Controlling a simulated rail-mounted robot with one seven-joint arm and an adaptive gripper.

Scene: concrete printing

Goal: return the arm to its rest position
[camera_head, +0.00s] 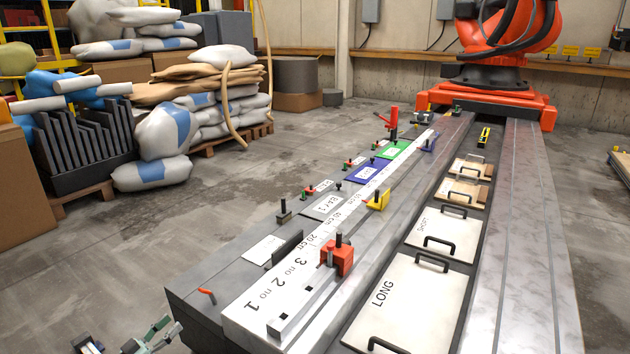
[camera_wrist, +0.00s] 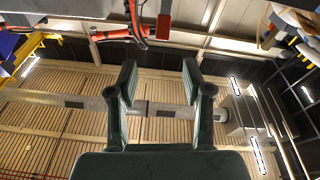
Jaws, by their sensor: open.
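My gripper (camera_head: 125,340) shows at the bottom left edge of the head view, partly cut off by the frame, beside the near left end of the long bench. In the wrist view my gripper (camera_wrist: 160,82) has its two dark fingers apart with nothing between them. Behind the fingers are a slatted wooden ceiling and roof beams, so the wrist camera faces upward. Most of my arm is outside the head view.
The long metal bench (camera_head: 196,290) carries a numbered white strip, a red clamp block (camera_head: 340,258), a yellow block (camera_head: 378,200) and handled panels (camera_head: 418,297). An orange robot (camera_head: 492,75) stands at its far end. Sacks (camera_head: 163,132) are stacked left; concrete floor between is clear.

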